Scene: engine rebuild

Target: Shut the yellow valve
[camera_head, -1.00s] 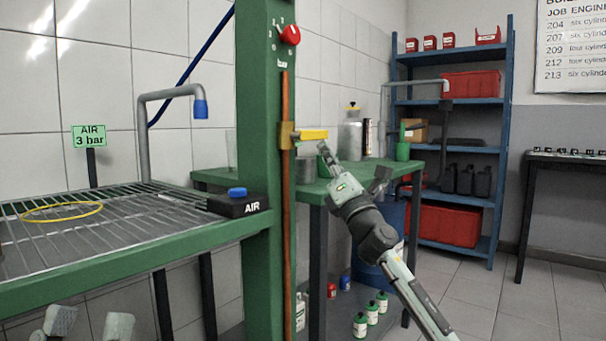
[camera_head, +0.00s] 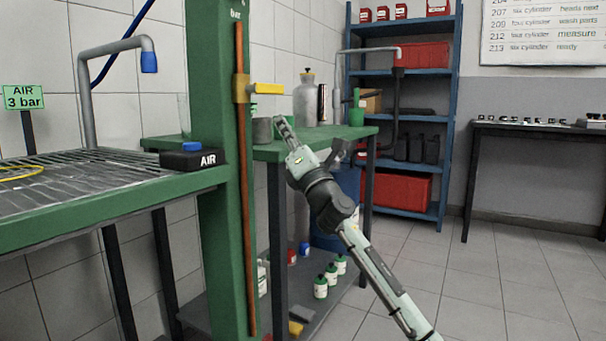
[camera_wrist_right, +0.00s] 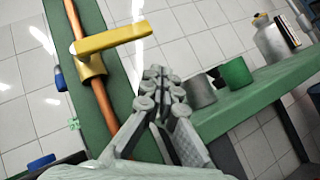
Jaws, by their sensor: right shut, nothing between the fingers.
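The yellow valve (camera_head: 267,89) sits on a copper pipe (camera_head: 244,190) that runs up the green post. Its flat yellow lever points right, level and crosswise to the pipe. In the right wrist view the yellow lever (camera_wrist_right: 110,38) crosses in front of the pipe (camera_wrist_right: 98,92) at the upper left. My right gripper (camera_head: 284,122) is shut and empty, below the lever's free end, with a gap between them in the head view. Its fingertips (camera_wrist_right: 161,75) show together in the wrist view, apart from the lever. My left gripper is out of view.
The green post (camera_head: 212,100) stands left of my right gripper. A green bench (camera_head: 340,140) behind it carries a grey cup (camera_head: 262,131) and a metal bottle (camera_head: 304,100). A black AIR box (camera_head: 192,159) sits on the rack at left. The floor at right is clear.

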